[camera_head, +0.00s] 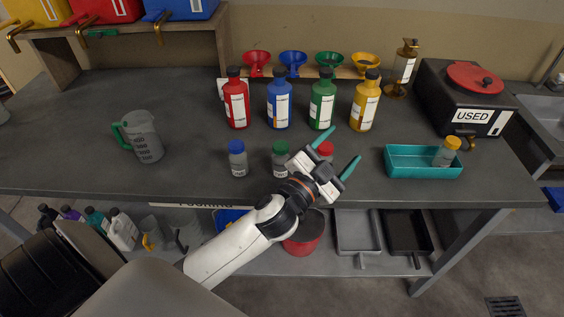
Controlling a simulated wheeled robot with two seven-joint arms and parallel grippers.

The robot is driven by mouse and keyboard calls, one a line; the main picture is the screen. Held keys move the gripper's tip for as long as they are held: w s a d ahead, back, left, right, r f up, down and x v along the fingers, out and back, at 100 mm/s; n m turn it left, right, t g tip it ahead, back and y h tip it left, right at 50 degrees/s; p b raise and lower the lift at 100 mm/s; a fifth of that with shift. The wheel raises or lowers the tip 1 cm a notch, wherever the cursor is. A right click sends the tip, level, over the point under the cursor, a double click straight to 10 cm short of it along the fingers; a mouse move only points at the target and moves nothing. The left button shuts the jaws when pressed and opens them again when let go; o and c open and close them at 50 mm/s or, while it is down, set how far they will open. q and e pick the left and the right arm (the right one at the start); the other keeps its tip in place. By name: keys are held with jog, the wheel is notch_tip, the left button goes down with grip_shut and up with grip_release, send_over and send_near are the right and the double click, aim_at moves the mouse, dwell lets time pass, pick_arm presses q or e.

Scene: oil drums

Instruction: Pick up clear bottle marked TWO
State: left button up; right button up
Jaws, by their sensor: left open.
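Three small clear bottles stand in a row near the table's front edge: one with a blue cap (237,160), one with a green cap (280,148) and one with a red cap (325,148). A fourth clear bottle with a yellow cap (447,152) leans in a teal tray (418,170). The gripper body partly covers the green-capped and red-capped bottles. My right gripper is out of view.
Tall red (235,103), blue (279,102), green (322,103) and yellow bottles (365,105) stand behind, with coloured funnels on a rack. A measuring jug (144,138) stands left. A black USED container (462,100) is at right. The table between jug and blue-capped bottle is clear.

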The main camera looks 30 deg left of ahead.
pick_arm(q)
jog(key=d+r+m+h, duration=0.6)
jog(key=r+m+h, duration=0.1)
jog(key=m+h, duration=0.2)
jog(key=m+g+y, duration=1.2)
jog(key=m+g, duration=0.3)
jog(key=g, duration=0.4)
send_over(282, 144)
notch_tip(282, 144, down, 8)
jog(key=shift+d+r, duration=0.1)
notch_tip(282, 144, down, 6)
jog(key=shift+f+p, duration=0.1)
jog(key=shift+p, duration=0.75)
jog(key=f, duration=0.1)
jog(key=f+p, duration=0.1)
jog(key=f, duration=0.1)
jog(key=f+p, duration=0.1)
jog(key=shift+s+f, duration=0.25)
jog(key=shift+s, duration=0.05)
jog(key=shift+f, duration=0.5)
jog(key=c, duration=1.1)
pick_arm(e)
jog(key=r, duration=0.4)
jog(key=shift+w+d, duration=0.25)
